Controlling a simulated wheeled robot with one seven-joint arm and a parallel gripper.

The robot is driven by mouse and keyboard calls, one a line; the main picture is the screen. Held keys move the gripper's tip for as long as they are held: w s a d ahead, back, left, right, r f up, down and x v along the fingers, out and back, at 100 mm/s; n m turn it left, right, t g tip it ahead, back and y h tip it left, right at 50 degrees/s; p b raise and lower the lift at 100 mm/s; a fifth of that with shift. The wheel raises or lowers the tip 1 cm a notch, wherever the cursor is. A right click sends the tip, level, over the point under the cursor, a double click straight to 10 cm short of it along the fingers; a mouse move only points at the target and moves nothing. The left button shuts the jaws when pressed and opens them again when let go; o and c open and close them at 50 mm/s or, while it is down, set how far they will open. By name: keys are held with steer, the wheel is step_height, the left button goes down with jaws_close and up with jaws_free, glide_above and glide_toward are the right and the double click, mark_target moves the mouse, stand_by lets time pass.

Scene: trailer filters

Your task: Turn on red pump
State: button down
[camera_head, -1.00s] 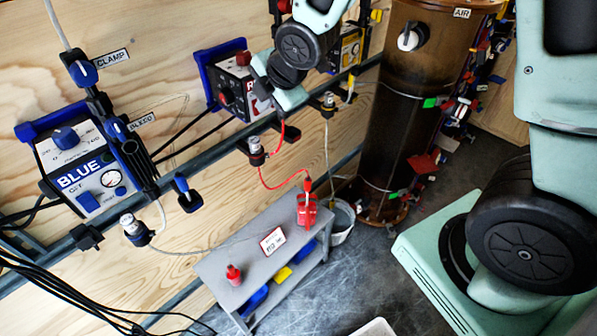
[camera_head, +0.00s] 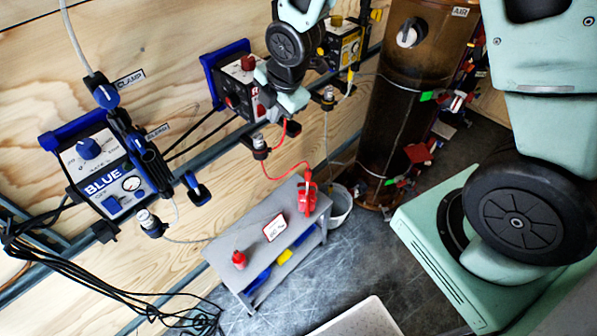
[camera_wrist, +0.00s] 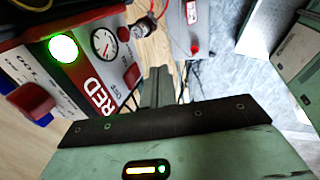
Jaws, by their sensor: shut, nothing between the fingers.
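The red pump (camera_head: 238,92) is a box with a blue frame and a red knob on top, mounted on the wooden wall. My arm covers part of its front in the head view. In the wrist view, the red pump's panel (camera_wrist: 88,75) fills the upper left, with a gauge (camera_wrist: 104,43), a bright green lit round light (camera_wrist: 63,48), a red knob (camera_wrist: 30,98) and a small red control (camera_wrist: 131,75). My gripper (camera_wrist: 158,80) is shut and empty, just right of the panel's edge; I cannot tell if it touches. Its tips are unclear in the head view.
The blue pump (camera_head: 108,178) is on the wall at left, and the yellow pump (camera_head: 343,45) is behind my arm. A grey bench (camera_head: 255,222) with red bottles stands below. A brown air tank (camera_head: 405,110) stands at right.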

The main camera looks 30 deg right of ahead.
steer(key=s+f+p+v, duration=0.1)
steer(key=s+v, duration=0.1)
steer(key=v, duration=0.9)
steer(key=s+a+f+m+g+b, duration=0.1)
steer(key=s+a+m+b, duration=0.1)
steer(key=s+a+m, duration=0.2)
steer(key=s+a+f+m+g+b, duration=0.1)
steer(key=s+a+m+g+b, duration=0.1)
steer(key=s+m, duration=0.7)
steer(key=shift+s+a+f+m+g+h+b, duration=0.45)
steer(key=shift+s+a, duration=0.5)
steer(key=shift+s, duration=2.65)
steer(key=shift+r, duration=0.1)
